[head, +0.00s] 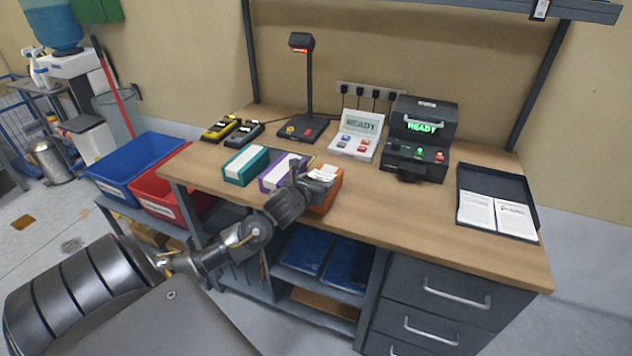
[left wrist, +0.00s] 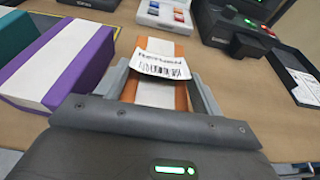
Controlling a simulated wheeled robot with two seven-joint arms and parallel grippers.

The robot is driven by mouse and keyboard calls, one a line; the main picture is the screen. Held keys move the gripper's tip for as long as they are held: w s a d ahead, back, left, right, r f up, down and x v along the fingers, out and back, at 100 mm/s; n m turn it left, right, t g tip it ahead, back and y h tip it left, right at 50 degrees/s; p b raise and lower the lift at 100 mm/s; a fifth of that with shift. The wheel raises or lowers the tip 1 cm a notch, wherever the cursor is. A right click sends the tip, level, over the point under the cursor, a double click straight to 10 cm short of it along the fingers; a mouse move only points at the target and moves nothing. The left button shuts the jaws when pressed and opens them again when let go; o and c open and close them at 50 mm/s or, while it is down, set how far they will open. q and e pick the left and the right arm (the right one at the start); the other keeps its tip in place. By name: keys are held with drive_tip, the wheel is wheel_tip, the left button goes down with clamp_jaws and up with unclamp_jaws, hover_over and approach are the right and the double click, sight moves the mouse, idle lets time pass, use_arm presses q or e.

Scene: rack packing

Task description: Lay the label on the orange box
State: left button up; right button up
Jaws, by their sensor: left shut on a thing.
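The orange box (head: 329,196) lies at the front edge of the bench, with a white band along its top. In the left wrist view the orange box (left wrist: 182,101) is straight below my left gripper. My left gripper (head: 318,174) is shut on the white label (head: 326,171), holding it at its side edges over the box. In the left wrist view the label (left wrist: 160,66) shows print and a barcode and looks slightly bowed. Whether its underside touches the box is hidden. My right gripper is not in view.
A purple box (head: 274,184) and a teal box (head: 244,166) lie left of the orange one. Behind are a scanner stand (head: 310,90), a small panel (head: 357,134) and a black printer (head: 419,140) reading READY. A document tray (head: 498,202) is at right; bench front right is clear.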

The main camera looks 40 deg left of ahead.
use_arm(q)
drive_tip(key=o, duration=0.4)
drive_tip(key=shift+c, duration=0.3)
drive_tip(key=shift+s+d, duration=0.25)
drive_tip(key=shift+s, duration=0.5)
drive_tip(key=shift+s+d, duration=0.2)
drive_tip(key=shift+s, duration=0.5)
drive_tip(key=o, duration=0.7)
